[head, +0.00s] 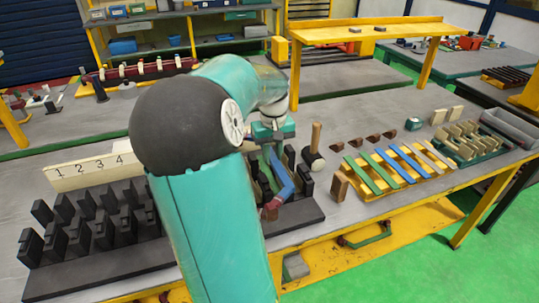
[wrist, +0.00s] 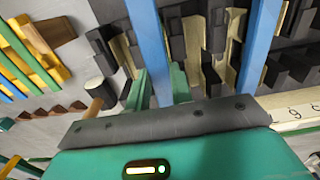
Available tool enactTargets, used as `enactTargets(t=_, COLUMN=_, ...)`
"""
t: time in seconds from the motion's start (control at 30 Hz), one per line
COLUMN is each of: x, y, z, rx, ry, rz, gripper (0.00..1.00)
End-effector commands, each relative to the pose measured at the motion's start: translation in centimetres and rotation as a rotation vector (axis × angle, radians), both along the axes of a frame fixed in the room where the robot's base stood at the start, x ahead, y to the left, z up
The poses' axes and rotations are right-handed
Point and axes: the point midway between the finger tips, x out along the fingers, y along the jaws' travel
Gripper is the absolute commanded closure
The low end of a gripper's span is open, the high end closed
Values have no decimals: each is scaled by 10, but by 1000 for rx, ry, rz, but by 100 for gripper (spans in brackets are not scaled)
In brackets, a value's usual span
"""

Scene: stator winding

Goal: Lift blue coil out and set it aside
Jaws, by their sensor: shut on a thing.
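The blue coil (head: 284,180) shows in the head view just right of my teal arm, over the black slotted stator block (head: 300,212). Its lower end is reddish-brown. In the wrist view, two long blue bars are visible; the left one (wrist: 150,40) runs between my gripper's teal fingers (wrist: 160,86), and the right one (wrist: 262,40) is outside them. My gripper is shut on the left blue bar. Black teeth and cream slot liners of the block lie beneath the bars. I cannot tell how far the coil is clear of the slots. My arm hides part of the block.
A mallet (head: 315,150) stands right of the block. A yellow rack (head: 400,165) with green, blue and cream strips is further right, before wooden pieces (head: 465,140) and a grey bin (head: 510,125). A numbered board (head: 95,165) lies left. Some grey bench surface is bare between the items.

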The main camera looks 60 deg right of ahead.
Motion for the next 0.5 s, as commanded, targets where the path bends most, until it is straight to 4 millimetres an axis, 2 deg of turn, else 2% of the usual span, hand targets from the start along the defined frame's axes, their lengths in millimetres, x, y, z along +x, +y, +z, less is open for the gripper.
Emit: enactTargets(t=0.5, x=-40, y=45, z=27, rx=0, ry=-6, rz=1, gripper=100)
